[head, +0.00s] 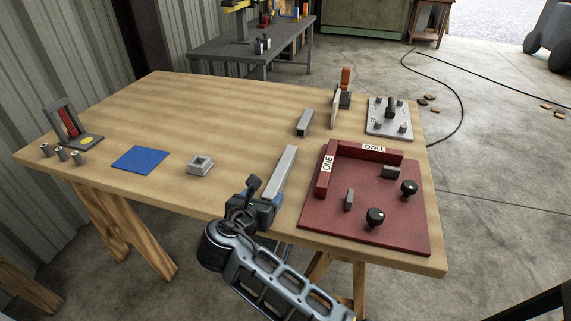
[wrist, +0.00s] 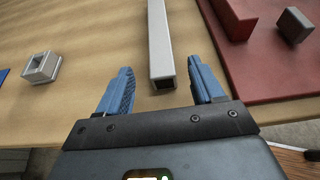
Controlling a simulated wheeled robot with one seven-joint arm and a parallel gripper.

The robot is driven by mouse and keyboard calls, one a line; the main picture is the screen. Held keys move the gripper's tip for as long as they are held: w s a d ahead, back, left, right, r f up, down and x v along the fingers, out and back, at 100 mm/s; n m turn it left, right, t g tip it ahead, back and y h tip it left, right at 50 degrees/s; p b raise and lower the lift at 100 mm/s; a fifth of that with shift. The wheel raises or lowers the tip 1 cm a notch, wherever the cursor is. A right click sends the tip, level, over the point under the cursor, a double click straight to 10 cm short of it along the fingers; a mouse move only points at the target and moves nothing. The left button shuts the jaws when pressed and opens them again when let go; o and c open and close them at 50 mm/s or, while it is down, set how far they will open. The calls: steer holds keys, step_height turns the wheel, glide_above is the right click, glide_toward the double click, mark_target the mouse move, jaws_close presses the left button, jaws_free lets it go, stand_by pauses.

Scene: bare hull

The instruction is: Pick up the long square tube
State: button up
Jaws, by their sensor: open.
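The long square tube (head: 281,169) is light grey and lies on the wooden table, left of the red board. In the wrist view the tube (wrist: 159,38) runs away from me, and its hollow near end faces me. My gripper (head: 263,202) is open and empty at the tube's near end. In the wrist view its blue fingers (wrist: 160,72) show on either side of that end, with a gap on both sides. I cannot tell how far above the table the fingers are.
The red board (head: 395,225) with walls, knobs and blocks stands close right of the tube. A small square grey piece (head: 200,165) and a blue mat (head: 140,159) lie left. The table's back left is clear.

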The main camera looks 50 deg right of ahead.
mark_target(273, 185)
steer(key=x, duration=0.3)
steer(key=shift+w+d+r, duration=0.1)
steer(key=shift+d+r, duration=0.05)
steer(key=shift+x, duration=2.6)
steer(key=c, duration=1.2)
steer(key=shift+c, duration=0.2)
